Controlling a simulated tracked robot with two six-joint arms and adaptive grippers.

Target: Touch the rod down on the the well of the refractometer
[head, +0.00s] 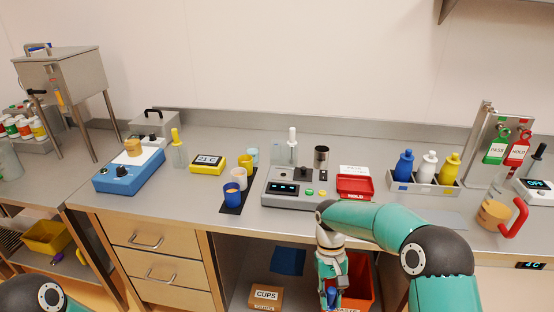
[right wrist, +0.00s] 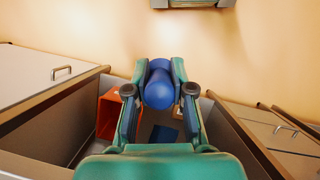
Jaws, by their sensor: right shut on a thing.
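The grey device with a dark display, taken as the refractometer (head: 283,196), stands mid-counter; a dark round part (head: 304,173) sits on its top, and I cannot tell the well clearly. My right gripper (head: 330,295) hangs in front of the counter, below its top and apart from the device. It is shut on a blue round-ended thing (right wrist: 160,88), perhaps the rod's handle; the blue also shows in the head view (head: 332,296). Any thin rod is hidden. My left gripper is out of view.
A red HOLD tray (head: 355,187) stands right of the device, and small cups (head: 233,193) stand left. Below the counter are an orange bin (head: 360,278) and a CUPS box (head: 266,297). White-handled (head: 292,137) and yellow-handled (head: 175,136) tools stand in clear holders.

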